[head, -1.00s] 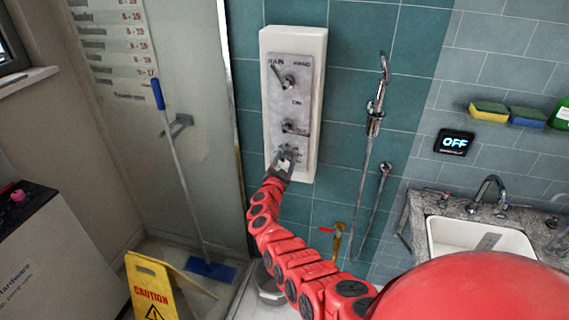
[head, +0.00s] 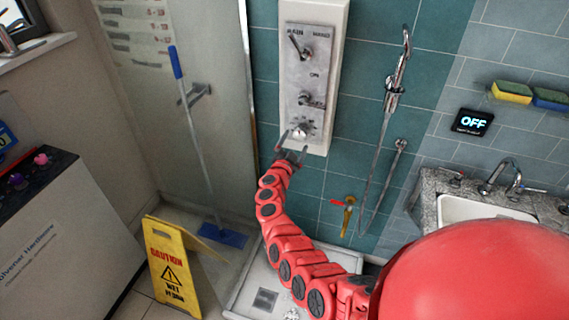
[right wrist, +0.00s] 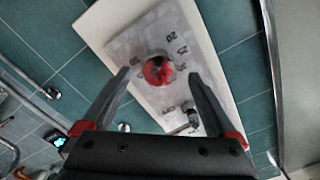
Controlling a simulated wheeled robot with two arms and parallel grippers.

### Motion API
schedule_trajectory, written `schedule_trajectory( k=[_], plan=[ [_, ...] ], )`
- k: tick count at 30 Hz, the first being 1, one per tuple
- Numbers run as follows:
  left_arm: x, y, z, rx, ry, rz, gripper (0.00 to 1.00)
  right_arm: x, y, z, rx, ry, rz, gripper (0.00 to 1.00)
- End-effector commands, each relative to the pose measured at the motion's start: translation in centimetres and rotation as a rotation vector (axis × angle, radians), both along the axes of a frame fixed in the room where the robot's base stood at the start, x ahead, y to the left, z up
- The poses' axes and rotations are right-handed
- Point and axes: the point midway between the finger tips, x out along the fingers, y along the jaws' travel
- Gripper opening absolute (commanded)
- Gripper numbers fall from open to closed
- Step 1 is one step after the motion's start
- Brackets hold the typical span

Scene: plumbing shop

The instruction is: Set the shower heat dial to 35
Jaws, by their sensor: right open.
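The heat dial (head: 300,131) is a small round knob at the bottom of the grey metal plate (head: 293,75) on the white shower panel (head: 341,40). My right gripper (head: 293,146) is open just below the dial, its fingertips pointing up at it. In the right wrist view the dial (right wrist: 158,70) has a red face and lies between the spread fingers (right wrist: 158,78), which seem not to touch it. Numbers such as 20, 25 and 30 ring it there; I cannot tell the setting. My left gripper is not in view.
A lever (head: 299,46) and a smaller knob (head: 305,98) sit above the dial. A hand shower (head: 396,85) hangs at right, near a display reading OFF (head: 472,122). A yellow caution sign (head: 172,268) and a mop (head: 192,130) stand at left.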

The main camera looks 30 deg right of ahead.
Motion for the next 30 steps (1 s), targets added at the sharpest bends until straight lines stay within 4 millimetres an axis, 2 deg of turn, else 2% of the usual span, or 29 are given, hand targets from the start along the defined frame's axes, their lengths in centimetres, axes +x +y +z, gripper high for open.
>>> schedule_trajectory(
  k=[6, 18, 24, 30],
  plan=[
    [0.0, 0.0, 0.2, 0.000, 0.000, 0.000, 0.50, -2.8, 2.6, -0.2, 0.005, 0.000, -0.008, 0.93],
    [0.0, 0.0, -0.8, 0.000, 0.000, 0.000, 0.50, -7.2, 8.2, -0.2, 0.001, -0.001, -0.004, 0.93],
    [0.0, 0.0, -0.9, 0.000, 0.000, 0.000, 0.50, -8.2, 9.1, -0.1, 0.000, 0.000, -0.007, 0.93],
    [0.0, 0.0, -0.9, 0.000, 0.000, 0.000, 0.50, -8.2, 9.2, 0.0, -0.001, 0.001, -0.006, 0.93]
  ],
)
